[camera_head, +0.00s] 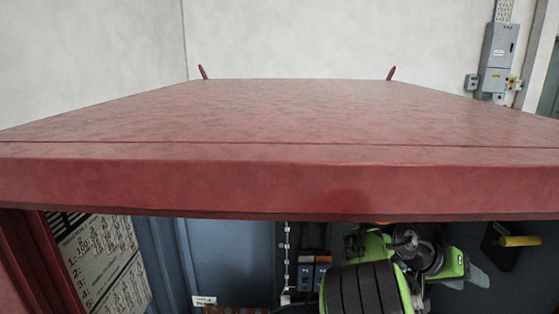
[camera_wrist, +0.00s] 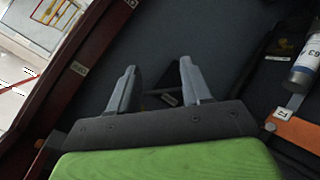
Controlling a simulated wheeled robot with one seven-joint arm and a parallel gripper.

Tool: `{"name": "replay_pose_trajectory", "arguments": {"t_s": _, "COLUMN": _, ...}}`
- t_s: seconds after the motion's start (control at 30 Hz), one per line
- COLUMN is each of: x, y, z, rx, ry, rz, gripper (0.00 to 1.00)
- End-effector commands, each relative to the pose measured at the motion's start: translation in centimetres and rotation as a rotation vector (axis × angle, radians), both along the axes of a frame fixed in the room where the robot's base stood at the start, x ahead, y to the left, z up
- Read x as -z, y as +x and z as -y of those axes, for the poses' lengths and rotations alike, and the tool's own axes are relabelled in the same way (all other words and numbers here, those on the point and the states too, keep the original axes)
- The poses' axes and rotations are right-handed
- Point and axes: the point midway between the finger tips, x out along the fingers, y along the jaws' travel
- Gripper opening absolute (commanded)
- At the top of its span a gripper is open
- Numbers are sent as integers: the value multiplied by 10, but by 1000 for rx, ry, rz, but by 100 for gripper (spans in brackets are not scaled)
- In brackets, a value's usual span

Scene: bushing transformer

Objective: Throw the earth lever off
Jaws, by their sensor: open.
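A lever with a yellow handle (camera_head: 520,241) sticks out of a black mount (camera_head: 494,236) inside the cabinet, at the right of the head view. I cannot tell for sure whether it is the earth lever. My gripper (camera_wrist: 156,66) is open, with its two grey fingers apart and nothing held between them. The yellow handle is not recognisable in the wrist view.
The red cabinet top (camera_head: 280,115) overhangs the opening and hides much of the inside. A label sheet (camera_head: 104,262) is at the left. In the wrist view, an orange bar (camera_wrist: 296,132) and a grey cylinder (camera_wrist: 308,64) are close on the right.

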Motion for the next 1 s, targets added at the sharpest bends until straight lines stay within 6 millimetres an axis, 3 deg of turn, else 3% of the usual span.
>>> {"name": "replay_pose_trajectory", "arguments": {"t_s": 0.1, "x": 21, "y": -23, "z": -26, "rx": -73, "ry": 249, "rz": 58, "gripper": 48}}
{"name": "replay_pose_trajectory", "arguments": {"t_s": 0.3, "x": 29, "y": -60, "z": -97, "rx": -275, "ry": 571, "rz": 139, "gripper": 48}}
{"name": "replay_pose_trajectory", "arguments": {"t_s": 0.47, "x": 23, "y": -103, "z": -163, "rx": -481, "ry": 736, "rz": 178, "gripper": 48}}
{"name": "replay_pose_trajectory", "arguments": {"t_s": 0.6, "x": 24, "y": -152, "z": -218, "rx": -671, "ry": 806, "rz": 181, "gripper": 48}}
{"name": "replay_pose_trajectory", "arguments": {"t_s": 0.7, "x": 31, "y": -183, "z": -247, "rx": -777, "ry": 816, "rz": 166, "gripper": 48}}
{"name": "replay_pose_trajectory", "arguments": {"t_s": 0.83, "x": 39, "y": -206, "z": -265, "rx": -848, "ry": 811, "rz": 147, "gripper": 48}}
{"name": "replay_pose_trajectory", "arguments": {"t_s": 1.0, "x": 40, "y": -210, "z": -269, "rx": -861, "ry": 811, "rz": 140, "gripper": 48}}
